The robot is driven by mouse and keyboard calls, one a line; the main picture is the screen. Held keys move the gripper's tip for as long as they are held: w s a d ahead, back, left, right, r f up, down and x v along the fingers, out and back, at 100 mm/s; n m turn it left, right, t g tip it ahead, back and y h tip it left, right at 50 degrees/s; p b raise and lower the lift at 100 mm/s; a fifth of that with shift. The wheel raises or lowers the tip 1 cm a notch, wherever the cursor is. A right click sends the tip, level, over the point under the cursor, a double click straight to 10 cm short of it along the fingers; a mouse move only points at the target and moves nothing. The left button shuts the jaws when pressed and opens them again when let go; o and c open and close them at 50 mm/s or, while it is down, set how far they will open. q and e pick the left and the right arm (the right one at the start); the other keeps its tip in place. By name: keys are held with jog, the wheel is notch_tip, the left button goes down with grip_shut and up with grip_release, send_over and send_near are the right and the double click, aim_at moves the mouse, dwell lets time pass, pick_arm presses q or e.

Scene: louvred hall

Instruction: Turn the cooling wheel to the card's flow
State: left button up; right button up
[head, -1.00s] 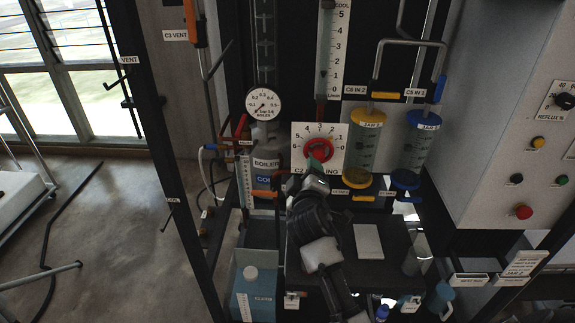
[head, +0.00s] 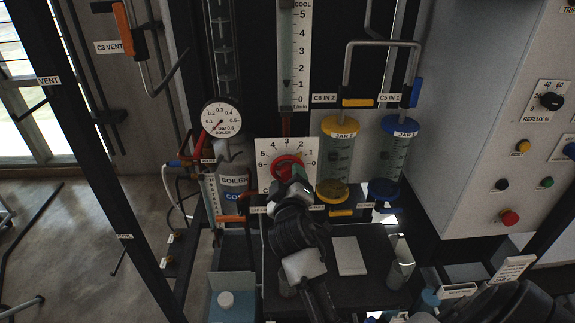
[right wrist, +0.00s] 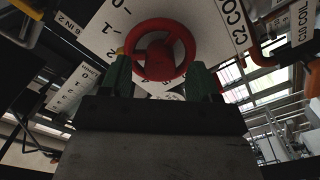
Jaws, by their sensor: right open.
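The red cooling wheel (head: 287,167) sits on a white dial plate (head: 265,155) numbered 0 to above 4 around its edge. My right gripper (head: 294,182) is at the wheel's lower side. In the right wrist view the wheel (right wrist: 160,50) lies ahead, between the two green fingers of my right gripper (right wrist: 160,78). The fingers stand apart, one at each side; whether either touches the rim I cannot tell. The cool flow scale (head: 294,50) stands above, with a dark marker low on it. A pale card (head: 348,256) lies on the bench; I can read no writing on it. My left gripper is not in view.
The boiler gauge (head: 221,118) and boiler (head: 235,180) stand left of the wheel. The yellow-capped jar (head: 338,157) and blue-capped jar (head: 394,157) stand close on its right. A grey control cabinet (head: 470,130) stands further right.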

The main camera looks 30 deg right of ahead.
jog(key=shift+w+d, duration=0.2)
jog(key=shift+w, duration=0.1)
jog(key=shift+w+d+f, duration=0.2)
jog(key=shift+w+f, duration=0.05)
jog(key=shift+s+a+r, duration=0.1)
jog(key=shift+a+r, duration=0.05)
jog(key=shift+r, duration=0.2)
jog(key=shift+w+d, duration=0.25)
jog(key=shift+w, duration=0.05)
jog(key=shift+s+r, duration=0.1)
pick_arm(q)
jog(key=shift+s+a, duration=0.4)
pick_arm(e)
jog(key=shift+c, duration=0.4)
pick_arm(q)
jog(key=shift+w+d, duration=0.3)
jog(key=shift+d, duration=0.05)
pick_arm(e)
jog(key=shift+r, duration=0.2)
grip_shut()
